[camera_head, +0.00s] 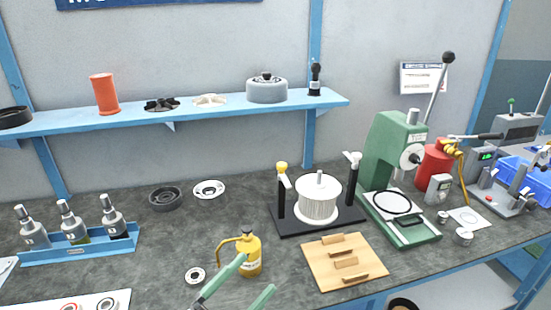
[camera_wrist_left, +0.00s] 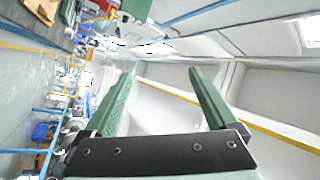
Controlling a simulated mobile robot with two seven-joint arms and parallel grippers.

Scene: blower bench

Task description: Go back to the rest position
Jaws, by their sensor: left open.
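My left gripper (camera_head: 257,272) reaches into the head view from the bottom edge, in front of the bench. Its two green fingers are apart with nothing held between them. One fingertip overlaps the yellow oil can (camera_head: 249,254) in the picture; I cannot tell whether they touch. In the left wrist view the gripper (camera_wrist_left: 160,74) is also open and empty. That view looks sideways across the room, with pale walls and floor beyond the fingers. My right gripper is in neither view.
The dark bench (camera_head: 150,260) carries a blue bottle rack (camera_head: 75,252), a wooden board (camera_head: 345,277), a white rotor on a black stand (camera_head: 319,200) and a green press (camera_head: 390,150). A blue shelf (camera_head: 220,112) runs behind. Bare bench lies left of the oil can.

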